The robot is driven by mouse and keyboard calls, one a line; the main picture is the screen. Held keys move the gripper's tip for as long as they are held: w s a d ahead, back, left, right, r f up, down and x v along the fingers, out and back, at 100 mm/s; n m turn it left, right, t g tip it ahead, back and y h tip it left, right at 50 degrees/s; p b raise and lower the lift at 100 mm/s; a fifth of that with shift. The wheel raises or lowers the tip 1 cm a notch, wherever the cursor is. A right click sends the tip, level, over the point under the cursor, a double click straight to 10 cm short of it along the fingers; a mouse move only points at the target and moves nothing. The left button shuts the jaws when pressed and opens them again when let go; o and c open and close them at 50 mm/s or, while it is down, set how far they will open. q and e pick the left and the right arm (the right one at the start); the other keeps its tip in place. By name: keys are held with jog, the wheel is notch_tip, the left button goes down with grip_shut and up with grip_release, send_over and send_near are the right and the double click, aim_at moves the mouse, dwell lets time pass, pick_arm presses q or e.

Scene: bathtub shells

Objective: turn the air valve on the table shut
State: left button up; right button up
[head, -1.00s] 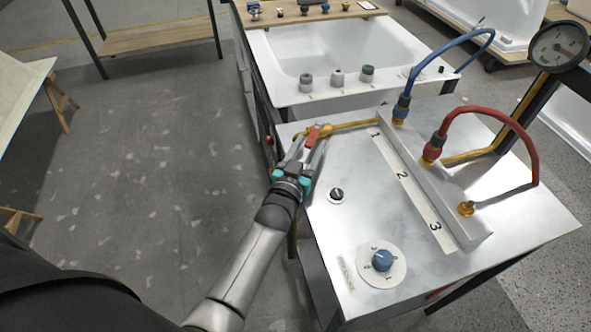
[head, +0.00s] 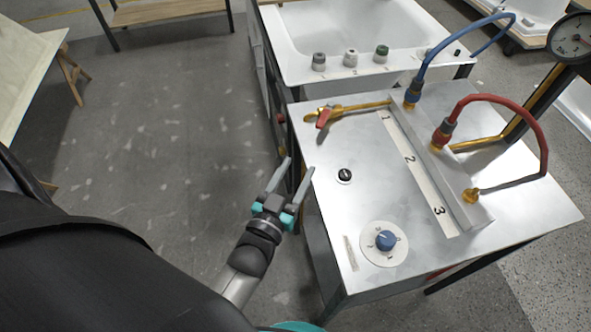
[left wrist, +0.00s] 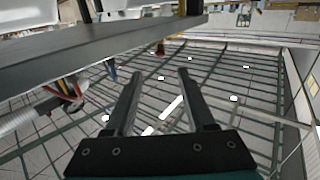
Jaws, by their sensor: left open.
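The air valve (head: 324,117) has a red lever handle and sits at the left end of a brass pipe (head: 362,107) on the metal table (head: 330,212). Its handle lies across the line of the pipe, pointing toward the front of the table. My left gripper (head: 300,163) is open and empty near the table's left edge, clear of the valve and nearer to me than it. In the left wrist view its two fingers (left wrist: 158,73) are spread with nothing between them. My right gripper is not in view.
A manifold block (head: 436,165) carries a blue hose (head: 431,63) and a red hose (head: 507,99). A small black knob (head: 345,175) and a blue dial (head: 385,240) are on the tabletop. A pressure gauge (head: 572,38) stands at the right. A white tub (head: 350,35) is behind.

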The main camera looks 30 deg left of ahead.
aim_at(326, 114)
pick_arm(q)
jog(key=shift+c, duration=0.2)
